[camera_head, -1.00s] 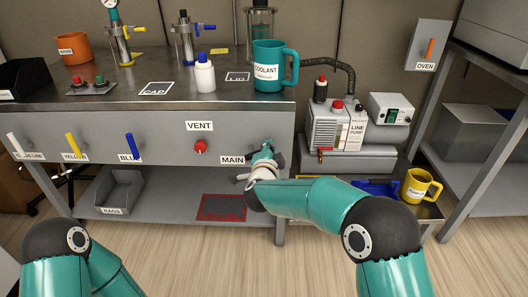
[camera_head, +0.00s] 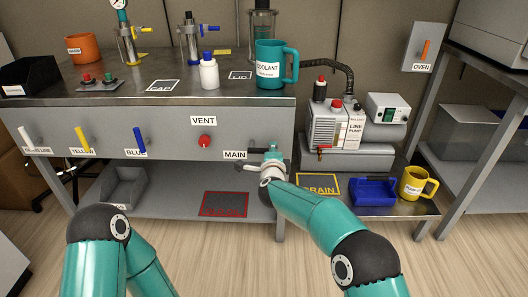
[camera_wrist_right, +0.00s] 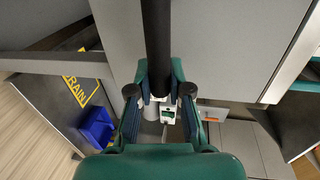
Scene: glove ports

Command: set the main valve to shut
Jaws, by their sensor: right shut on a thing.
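The main valve is beside the MAIN label (camera_head: 234,155) on the grey front panel of the bench, mostly hidden behind my right gripper. Its dark handle (camera_head: 257,150) shows as a short, roughly level bar left of the gripper. In the right wrist view the black handle (camera_wrist_right: 157,45) runs from the top edge down between the fingers. My right gripper (camera_head: 272,153) is at the panel's right end, shut on this handle; it also shows in the wrist view (camera_wrist_right: 159,95). My left arm shows at lower left, but its gripper is out of view.
A red VENT knob (camera_head: 205,141) sits left of the valve. White, yellow and blue levers (camera_head: 140,139) are farther left. A line pump (camera_head: 338,128), a blue tray (camera_head: 374,191) and a yellow mug (camera_head: 417,183) stand to the right. The coolant jug (camera_head: 270,70) is above.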

